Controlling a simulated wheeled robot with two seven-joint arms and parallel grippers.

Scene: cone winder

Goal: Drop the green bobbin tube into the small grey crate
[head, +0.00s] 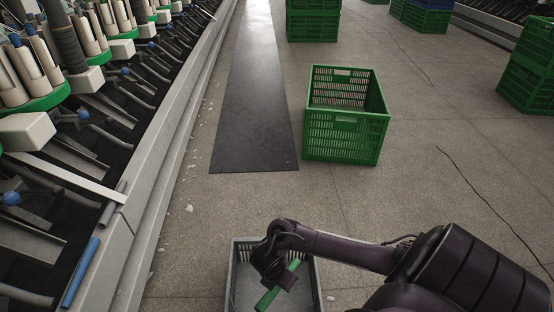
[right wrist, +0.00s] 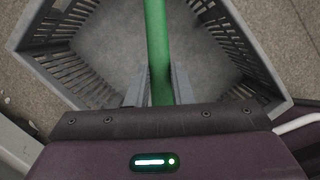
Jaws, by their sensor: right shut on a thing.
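The green bobbin tube (head: 268,298) is held in my right gripper (head: 284,280), which is shut on it. The small grey crate (head: 236,262) stands on the floor at the bottom of the head view, with the gripper and tube over its opening. In the right wrist view, the tube (right wrist: 157,50) runs up from between the fingers (right wrist: 156,90), and the crate's slotted walls (right wrist: 75,75) and bare grey bottom lie beneath it. The exact height of the tube above the crate bottom is hard to tell. My left gripper does not show.
A large green crate (head: 345,135) stands empty beyond the grey crate. A dark mat (head: 255,100) lies along the aisle. The winding machine (head: 110,150) lines the left side, with a blue tube (head: 80,273) on its ledge. More green crates (head: 527,75) are stacked at the right.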

